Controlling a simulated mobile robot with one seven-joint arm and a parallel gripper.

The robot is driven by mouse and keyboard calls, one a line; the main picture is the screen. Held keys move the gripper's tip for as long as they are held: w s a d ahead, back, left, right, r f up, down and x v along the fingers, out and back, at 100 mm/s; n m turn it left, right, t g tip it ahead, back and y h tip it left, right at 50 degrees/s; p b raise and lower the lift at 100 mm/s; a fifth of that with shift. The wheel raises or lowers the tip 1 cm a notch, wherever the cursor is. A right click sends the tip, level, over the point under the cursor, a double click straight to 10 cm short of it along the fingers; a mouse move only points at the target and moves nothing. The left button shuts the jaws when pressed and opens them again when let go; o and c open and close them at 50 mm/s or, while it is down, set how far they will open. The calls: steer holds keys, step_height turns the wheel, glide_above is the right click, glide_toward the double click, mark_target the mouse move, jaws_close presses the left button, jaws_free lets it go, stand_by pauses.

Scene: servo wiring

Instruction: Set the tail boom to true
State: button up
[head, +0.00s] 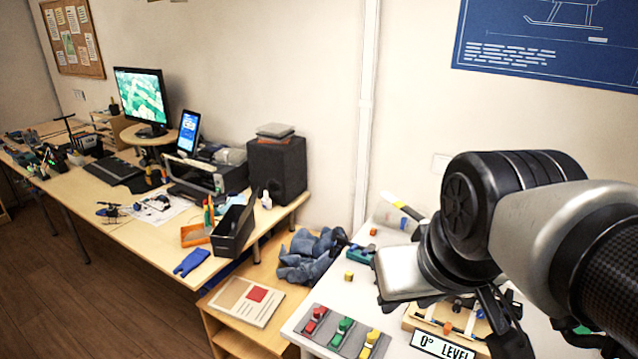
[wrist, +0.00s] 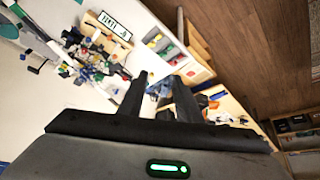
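A white sign reading "0° LEVEL" (head: 442,346) stands in front of a wooden stand (head: 418,318) on the white table, partly hidden by my arm. The sign (wrist: 114,25) and stand (wrist: 93,19) also show at the top of the wrist view. Small dark and coloured parts crowd beside the stand; I cannot tell which is the tail boom. My gripper (wrist: 159,80) is open, its two black fingers apart with nothing held between them. It is above the table and apart from the stand.
A grey panel (head: 329,335) with red, green and yellow switches lies left of the sign. A blue cloth (head: 308,256) and a book (head: 246,301) lie on a lower wooden shelf. A long desk with a monitor (head: 141,97) and a small helicopter (head: 109,211) stands left.

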steer(key=w+r+n+h+b, duration=0.1)
steer(key=w+n, duration=0.7)
steer(key=w, duration=0.2)
steer(key=n+g+h+b, duration=0.1)
steer(key=n+g+b, duration=0.1)
steer(key=n, duration=1.9)
glide_above(364, 252)
steer(key=s+a, duration=0.4)
steer(key=s, duration=0.1)
step_height(364, 252, down, 13)
steer(key=shift+h, duration=0.3)
steer(key=x, duration=1.6)
steer(key=shift+d, duration=0.15)
steer(key=shift+s, duration=0.1)
jaws_close()
